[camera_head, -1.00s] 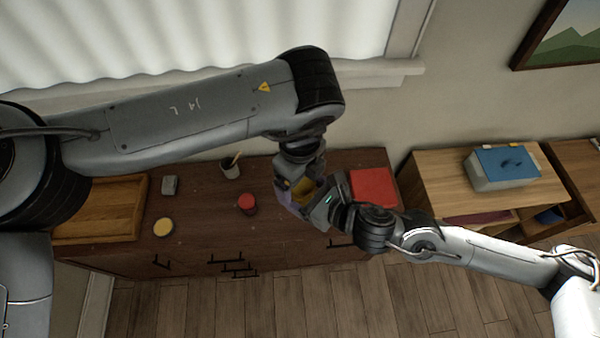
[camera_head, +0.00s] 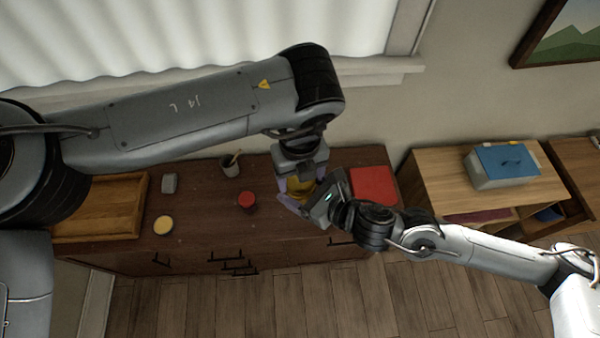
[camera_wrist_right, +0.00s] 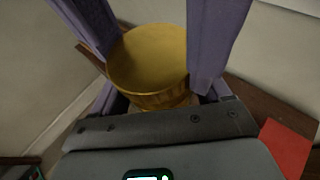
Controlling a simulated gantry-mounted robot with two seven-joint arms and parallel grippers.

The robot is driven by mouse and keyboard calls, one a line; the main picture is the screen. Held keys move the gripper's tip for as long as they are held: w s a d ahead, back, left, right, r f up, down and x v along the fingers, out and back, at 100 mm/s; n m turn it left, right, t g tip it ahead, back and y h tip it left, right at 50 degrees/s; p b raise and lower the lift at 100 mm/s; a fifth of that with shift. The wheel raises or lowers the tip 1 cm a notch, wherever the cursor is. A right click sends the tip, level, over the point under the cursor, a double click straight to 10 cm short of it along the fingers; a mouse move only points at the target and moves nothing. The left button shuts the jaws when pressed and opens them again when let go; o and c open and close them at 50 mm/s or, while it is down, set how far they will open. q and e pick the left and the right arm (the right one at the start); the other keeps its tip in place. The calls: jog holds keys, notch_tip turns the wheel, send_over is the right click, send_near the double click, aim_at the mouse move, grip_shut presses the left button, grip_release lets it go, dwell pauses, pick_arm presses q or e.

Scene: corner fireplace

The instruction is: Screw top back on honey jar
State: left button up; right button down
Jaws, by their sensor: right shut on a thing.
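A gold, round, ridged-edged lid-like piece (camera_wrist_right: 148,60) sits between the purple fingers of my right gripper (camera_wrist_right: 160,45) in the right wrist view. What lies under it is mostly hidden. In the head view the gold piece (camera_head: 300,188) shows small between my two grippers, above the dark cabinet. My right gripper (camera_head: 298,199) reaches in from the right and is shut on it. My left gripper (camera_head: 290,184) comes down from above, close beside the same spot. Its fingertips are mixed with the right ones, so its opening is unclear.
The dark cabinet top (camera_head: 205,215) holds a red-topped container (camera_head: 247,201), a yellow-topped round item (camera_head: 163,226), a grey block (camera_head: 170,183), a cup with a stick (camera_head: 230,168), a wooden tray (camera_head: 100,236) and a red flat item (camera_head: 373,186). A lighter cabinet with a blue-topped box (camera_head: 507,163) stands right.

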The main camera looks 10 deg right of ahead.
pick_arm(q)
jog(key=shift+m, duration=0.3)
jog(key=o, duration=1.2)
jog(key=shift+c, duration=0.2)
jog(key=shift+d+r, duration=0.1)
jog(key=shift+r, duration=0.05)
jog(key=shift+r, duration=2.1)
